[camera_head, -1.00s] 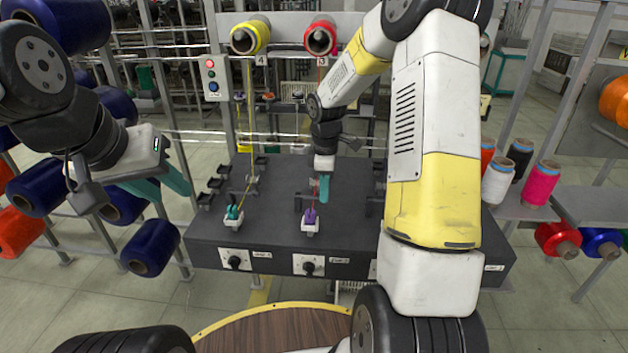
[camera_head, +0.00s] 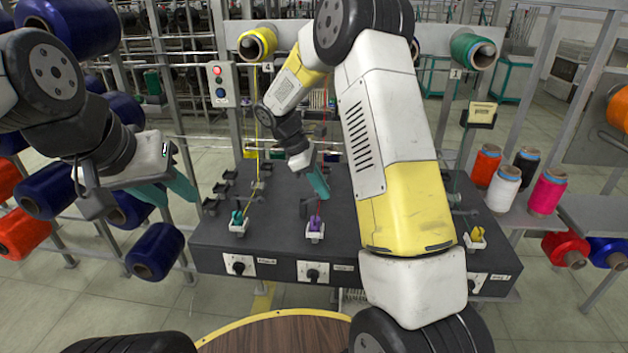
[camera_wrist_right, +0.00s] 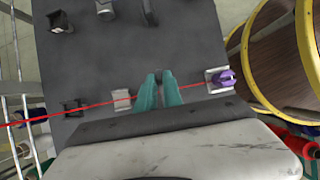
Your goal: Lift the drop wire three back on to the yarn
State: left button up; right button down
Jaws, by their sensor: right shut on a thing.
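My right gripper (camera_head: 320,188) is low over the dark table, at the lane with the purple bobbin (camera_head: 315,224). In the right wrist view its teal fingers (camera_wrist_right: 159,76) are nearly together on something small and dark, taken as drop wire three, mostly hidden between them. The red yarn (camera_wrist_right: 75,107) runs from the left to the fingers and on towards the purple bobbin, which also shows there (camera_wrist_right: 224,79). Whether the wire touches the yarn cannot be told. My left gripper (camera_head: 168,190) is open and empty, left of the table.
The table (camera_head: 275,215) also carries a teal bobbin (camera_head: 237,218) on the left and a yellow one (camera_head: 476,234) on the right. A yellow spool (camera_head: 256,44) and a green spool (camera_head: 473,51) hang behind. My right arm hides the red spool and part of the table.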

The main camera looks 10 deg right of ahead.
aim_at(310, 200)
jog(key=c, duration=1.5)
grip_release()
jog(key=shift+v, duration=3.9)
jog(key=s+d+r+m+t+y, duration=0.1)
jog(key=s+r+m, duration=0.3)
jog(key=s, duration=0.4)
jog(key=s+d+r+m+t+y, duration=0.1)
jog(key=s+r+m+t+y, duration=0.3)
jog(key=s, duration=0.5)
jog(key=s+d+r+m+t+y, duration=0.1)
jog(key=s+r+m+t+y, duration=0.1)
jog(key=s+r+m, duration=0.2)
jog(key=shift+s+d+m+t+y, duration=0.15)
jog(key=shift+s+m, duration=0.4)
jog(key=shift+s, duration=0.65)
jog(key=shift+s+a+m+t+y, duration=0.2)
jog(key=shift+s+m, duration=0.35)
jog(key=shift+s, duration=0.65)
